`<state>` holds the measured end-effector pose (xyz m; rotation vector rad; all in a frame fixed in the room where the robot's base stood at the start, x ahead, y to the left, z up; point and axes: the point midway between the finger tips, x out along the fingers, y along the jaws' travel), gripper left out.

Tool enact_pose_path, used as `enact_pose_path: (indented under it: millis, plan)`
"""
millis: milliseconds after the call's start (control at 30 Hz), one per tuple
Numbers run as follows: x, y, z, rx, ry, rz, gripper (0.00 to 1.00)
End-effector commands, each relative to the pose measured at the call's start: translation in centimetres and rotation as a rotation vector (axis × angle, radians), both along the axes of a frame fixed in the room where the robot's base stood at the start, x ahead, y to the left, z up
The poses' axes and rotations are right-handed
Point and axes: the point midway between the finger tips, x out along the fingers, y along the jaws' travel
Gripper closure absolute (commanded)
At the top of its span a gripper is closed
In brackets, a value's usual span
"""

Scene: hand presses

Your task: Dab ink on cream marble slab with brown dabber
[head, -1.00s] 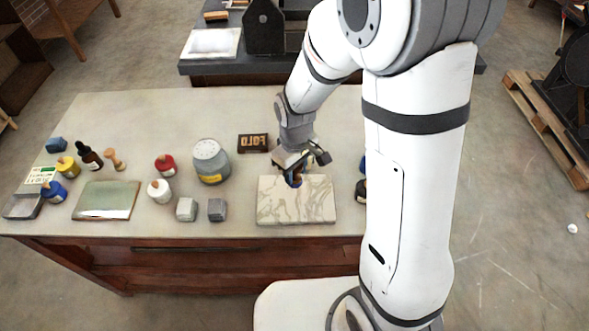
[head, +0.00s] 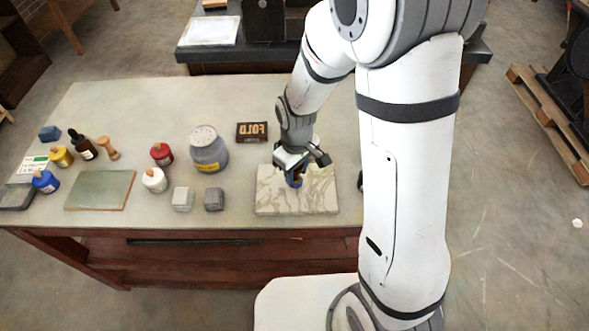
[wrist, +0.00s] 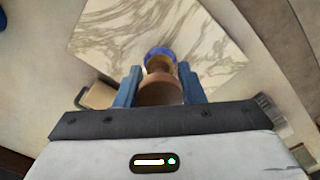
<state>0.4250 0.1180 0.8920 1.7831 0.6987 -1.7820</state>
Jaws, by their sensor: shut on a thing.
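The cream marble slab (head: 270,203) with grey-brown veins lies flat near the front right of the table. It also shows in the wrist view (wrist: 115,25). My gripper (head: 294,176) is over the slab's upper middle. In the wrist view its blue fingers (wrist: 160,88) are shut on the brown dabber (wrist: 161,94). The dabber has a rounded brown body, a narrower neck and a blue and yellow far end, which points at the slab. I cannot tell whether that end touches the marble. In the head view my gripper mostly hides the dabber.
Left of the slab stand two grey blocks (head: 214,199), a large grey jar (head: 208,152), white (head: 154,181) and red (head: 162,156) pots, and a green plate (head: 100,190). My arm hides the table's right side.

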Motion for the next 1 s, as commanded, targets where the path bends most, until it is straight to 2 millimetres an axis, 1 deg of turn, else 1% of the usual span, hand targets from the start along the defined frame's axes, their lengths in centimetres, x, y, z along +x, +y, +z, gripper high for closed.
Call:
enact_pose_path:
  millis: [367,1000]
  plan:
    - [0.0,0.04,-0.01,0.001,-0.001,0.001,0.88]
    - [-0.01,0.08,-0.77,0.0,0.0,0.002,0.88]
